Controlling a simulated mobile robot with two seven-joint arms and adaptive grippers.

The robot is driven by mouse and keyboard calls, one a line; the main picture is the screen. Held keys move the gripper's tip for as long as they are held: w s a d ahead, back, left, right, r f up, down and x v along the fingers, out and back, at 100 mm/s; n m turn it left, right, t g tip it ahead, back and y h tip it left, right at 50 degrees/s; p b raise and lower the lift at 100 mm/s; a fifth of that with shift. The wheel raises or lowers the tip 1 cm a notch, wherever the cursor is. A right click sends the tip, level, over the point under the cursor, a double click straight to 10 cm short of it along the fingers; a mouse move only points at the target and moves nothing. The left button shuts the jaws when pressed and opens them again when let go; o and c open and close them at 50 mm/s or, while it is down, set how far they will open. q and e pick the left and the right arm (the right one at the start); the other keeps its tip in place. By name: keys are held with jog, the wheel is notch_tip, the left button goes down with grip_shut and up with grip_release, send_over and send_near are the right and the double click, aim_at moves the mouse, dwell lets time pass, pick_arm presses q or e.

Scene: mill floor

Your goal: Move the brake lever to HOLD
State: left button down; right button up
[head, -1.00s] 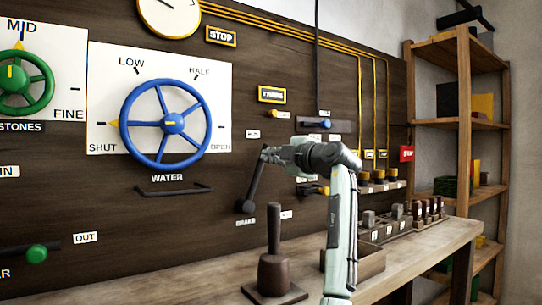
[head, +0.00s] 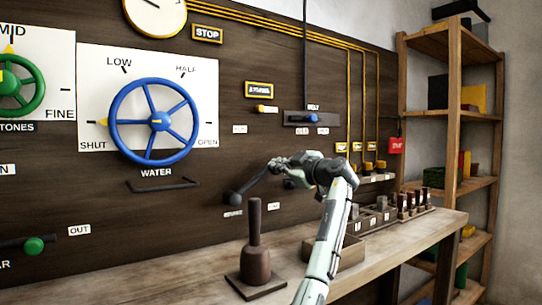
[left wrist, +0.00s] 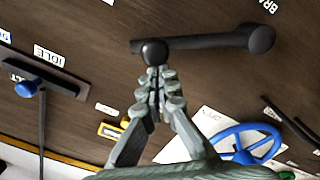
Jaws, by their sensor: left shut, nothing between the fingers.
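The brake lever (head: 250,183) is a dark bar on the wall panel. It leans up and to the right from its round pivot, in the middle of the head view. My left gripper (head: 273,165) is at the lever's upper end. In the left wrist view the lever (left wrist: 205,42) runs from its pivot at the right to a round black knob (left wrist: 153,52). My left gripper (left wrist: 158,78) is shut with nothing in it; its fingertips are at the knob, seemingly touching it. The HOLD label cannot be read. My right gripper is not in view.
A blue water wheel (head: 157,121) is on the panel to the left. The belt switch (head: 311,118) is above right of my gripper. A dark wooden post on a base (head: 255,255) stands on the bench below. A wooden box (head: 345,249) and shelves (head: 455,120) are at the right.

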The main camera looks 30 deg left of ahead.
pick_arm(q)
jog(key=w+d+f+m+b, duration=0.1)
jog(key=w+f+m, duration=0.2)
jog(key=f+m, duration=0.3)
jog(key=shift+w+d+f+m, duration=0.25)
jog(key=shift+f+m, duration=0.15)
jog(key=shift+f, duration=0.45)
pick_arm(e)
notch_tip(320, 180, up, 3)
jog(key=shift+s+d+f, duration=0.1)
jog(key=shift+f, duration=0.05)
pick_arm(q)
jog(key=shift+f, duration=0.15)
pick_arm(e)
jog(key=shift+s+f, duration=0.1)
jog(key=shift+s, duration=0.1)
pick_arm(q)
jog(key=shift+a, duration=0.1)
